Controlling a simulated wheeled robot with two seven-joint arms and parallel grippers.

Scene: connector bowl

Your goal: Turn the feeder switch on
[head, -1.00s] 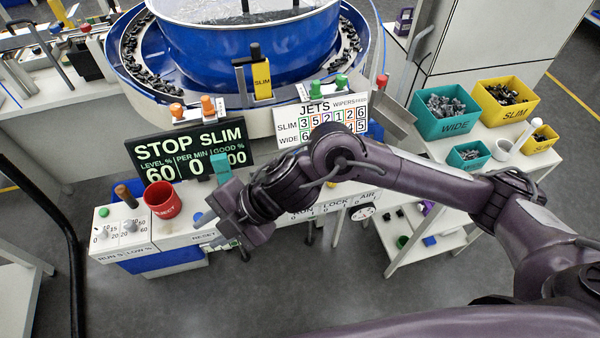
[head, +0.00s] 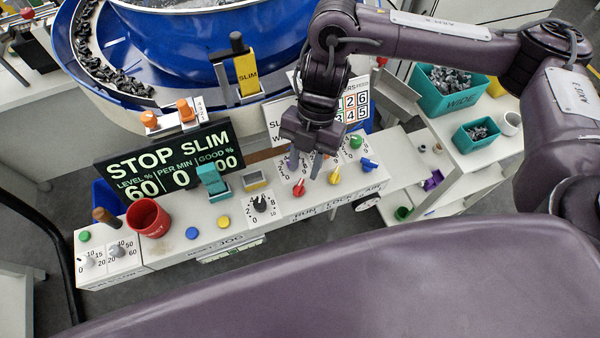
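The control panel (head: 292,207) runs along the front of the machine. It carries a red knob (head: 299,187) above the RUN label, a yellow knob (head: 334,176) above LOCK and a blue knob (head: 369,163) near AIR. No label reading "feeder" is legible, so I cannot tell which one is the feeder switch. My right gripper (head: 305,164) points down just above the red and yellow knobs. Its two fingers look apart with nothing between them, and it hides part of the panel. The display (head: 170,165) reads STOP SLIM. My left gripper is out of view.
A black dial (head: 260,204), a teal lever (head: 212,180), a red cup (head: 148,218) and blue (head: 192,233) and yellow (head: 223,222) buttons sit left of the gripper. A green button (head: 355,142) is right of it. Teal bins (head: 455,98) stand at right.

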